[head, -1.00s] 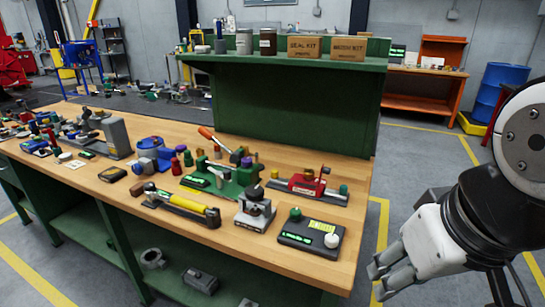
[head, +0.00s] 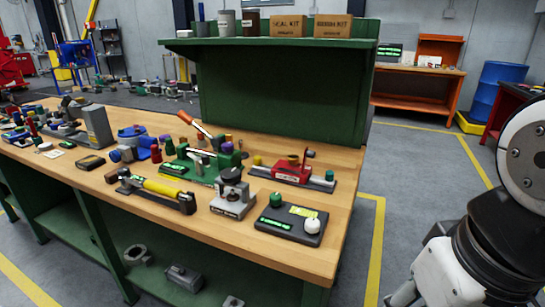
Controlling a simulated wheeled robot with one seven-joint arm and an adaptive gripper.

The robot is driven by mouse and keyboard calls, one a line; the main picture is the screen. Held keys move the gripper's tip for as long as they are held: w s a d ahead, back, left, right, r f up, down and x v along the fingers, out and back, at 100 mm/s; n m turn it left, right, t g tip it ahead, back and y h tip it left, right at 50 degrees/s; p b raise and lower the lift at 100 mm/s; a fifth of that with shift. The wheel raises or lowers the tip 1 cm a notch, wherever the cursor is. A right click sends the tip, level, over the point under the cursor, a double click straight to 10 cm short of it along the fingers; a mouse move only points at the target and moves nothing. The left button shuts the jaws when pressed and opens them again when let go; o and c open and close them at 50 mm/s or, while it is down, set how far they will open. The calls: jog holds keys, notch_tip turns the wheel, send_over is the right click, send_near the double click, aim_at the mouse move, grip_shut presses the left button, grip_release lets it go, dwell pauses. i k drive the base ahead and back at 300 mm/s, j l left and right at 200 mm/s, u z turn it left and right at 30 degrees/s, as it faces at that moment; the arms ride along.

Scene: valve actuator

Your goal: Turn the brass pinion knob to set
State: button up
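A red fixture on a grey base (head: 294,173) sits near the right end of the wooden bench. It carries a yellowish, brass-like knob (head: 257,161) at its left and a green knob (head: 329,175) at its right. I cannot tell for sure which part is the brass pinion knob. My gripper (head: 402,297) is at the bottom right, off the bench and well apart from the fixture. Its fingers are mostly cut off by the frame edge, so its opening is hidden. Nothing on the bench is touched by it.
A black panel (head: 272,226) with green and white knobs lies in front of the fixture. A grey press-like device (head: 233,203), a yellow-handled tool (head: 162,188) and a green fixture (head: 182,171) crowd the left. A green shelf (head: 270,90) stands behind.

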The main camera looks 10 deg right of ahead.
aim_at(293, 159)
jog(key=i+l+u, duration=0.1)
jog(key=i, duration=0.35)
jog(key=i+l+u, duration=0.1)
jog(key=i+l, duration=0.15)
jog(key=i, duration=0.25)
